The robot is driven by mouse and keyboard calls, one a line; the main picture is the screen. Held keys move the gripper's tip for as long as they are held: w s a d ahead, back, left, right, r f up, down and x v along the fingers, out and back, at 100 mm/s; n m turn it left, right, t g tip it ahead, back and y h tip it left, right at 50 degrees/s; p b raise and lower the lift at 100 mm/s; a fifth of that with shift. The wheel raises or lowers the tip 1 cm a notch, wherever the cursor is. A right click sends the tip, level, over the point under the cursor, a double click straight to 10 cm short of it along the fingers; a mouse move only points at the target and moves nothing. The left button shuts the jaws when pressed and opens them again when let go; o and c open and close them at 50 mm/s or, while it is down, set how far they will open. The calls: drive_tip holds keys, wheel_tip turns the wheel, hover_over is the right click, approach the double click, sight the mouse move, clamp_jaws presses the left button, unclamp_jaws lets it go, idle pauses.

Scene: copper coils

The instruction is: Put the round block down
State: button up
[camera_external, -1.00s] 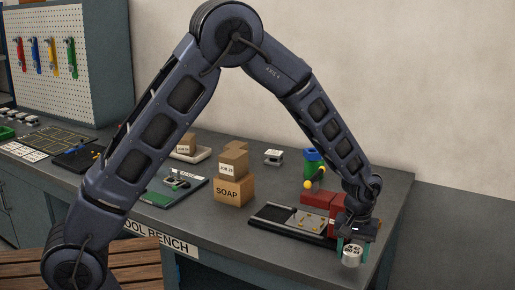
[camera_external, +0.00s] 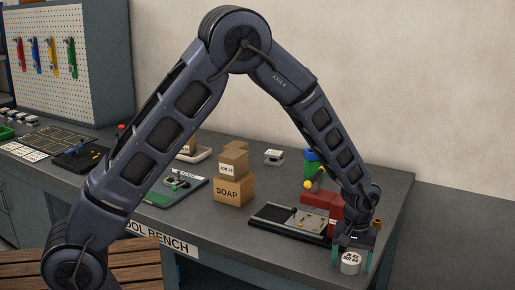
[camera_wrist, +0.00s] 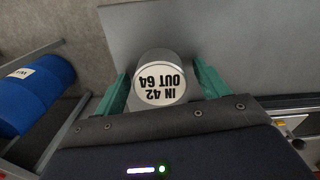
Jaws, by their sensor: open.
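The round block (camera_external: 350,263) is a pale grey cylinder with a white top, at the front right of the tool bench. In the wrist view the round block (camera_wrist: 158,82) shows upside-down lettering, "IN 42 OUT 64". My gripper (camera_external: 352,256) is low over it, with one green finger on each side. In the wrist view my gripper (camera_wrist: 162,88) is open, with small gaps between the fingers and the block. The block looks upright; its underside is hidden, so its contact with the surface cannot be seen.
A blue cylinder (camera_wrist: 38,92) lies left in the wrist view.

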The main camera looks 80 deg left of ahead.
sight(352, 258)
wheel_tip(352, 258, up, 12)
drive_tip(key=s+d+r+m+t, duration=0.1)
drive_tip(key=s+d+r+m, duration=0.1)
drive_tip(key=s+r, duration=0.85)
drive_tip(key=s+d+r+m+t, duration=0.1)
drive_tip(key=s+r+m, duration=0.2)
drive_tip(key=s+r, duration=0.6)
drive_tip(key=s+d+r+m+t, duration=0.1)
drive_tip(key=s+m, duration=0.2)
drive_tip(key=s, duration=0.8)
drive_tip(key=s+d+r+m+t, duration=0.1)
drive_tip(key=s+r+m, duration=0.1)
drive_tip(key=s, duration=1)
drive_tip(key=shift+s+d+r+m+t, duration=0.2)
drive_tip(key=shift+s+d+m+t, duration=0.1)
drive_tip(key=shift+m, duration=0.1)
